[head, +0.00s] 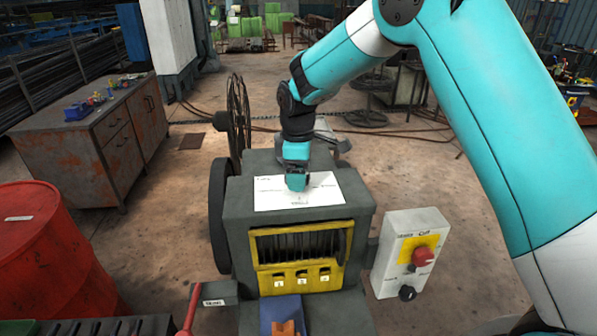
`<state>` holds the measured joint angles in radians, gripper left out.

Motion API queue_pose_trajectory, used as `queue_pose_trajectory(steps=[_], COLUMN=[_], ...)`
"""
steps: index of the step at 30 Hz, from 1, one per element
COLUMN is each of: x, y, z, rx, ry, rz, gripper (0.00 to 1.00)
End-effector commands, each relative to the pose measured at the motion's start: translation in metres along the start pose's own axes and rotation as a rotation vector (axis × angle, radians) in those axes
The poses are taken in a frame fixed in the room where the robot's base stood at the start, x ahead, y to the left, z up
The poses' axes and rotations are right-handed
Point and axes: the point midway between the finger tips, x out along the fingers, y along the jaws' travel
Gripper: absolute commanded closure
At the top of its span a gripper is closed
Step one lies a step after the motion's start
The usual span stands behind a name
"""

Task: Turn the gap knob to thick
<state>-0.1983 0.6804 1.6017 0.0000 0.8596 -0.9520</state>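My gripper (296,184) points down at the middle of a white label plate (325,192) on top of a grey machine (235,205). The plate has small printing around the gripper, too small to read surely. No knob shows on the plate; the gripper covers its middle, so the gap knob and its setting are hidden. The fingertips are small and dark, and I cannot tell whether they are open, shut or touching anything.
A light grey control box (395,245) with a red knob (423,257) and a black knob (407,293) stands to the machine's right. A yellow frame (256,250) is on the machine's front. A red drum (50,250) and a rusty cabinet (85,160) are left.

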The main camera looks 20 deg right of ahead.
Motion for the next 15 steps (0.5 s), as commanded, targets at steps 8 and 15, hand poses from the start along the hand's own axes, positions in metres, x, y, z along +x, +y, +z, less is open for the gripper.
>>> queue_pose_trajectory(steps=[8,15], x=[-0.0004,-0.0004], y=[0.0000,-0.0001], z=[0.0001,0.0000], rx=[0.002,0.050], ry=[0.000,0.000], rz=[0.000,0.000], gripper=[0.64,0.64])
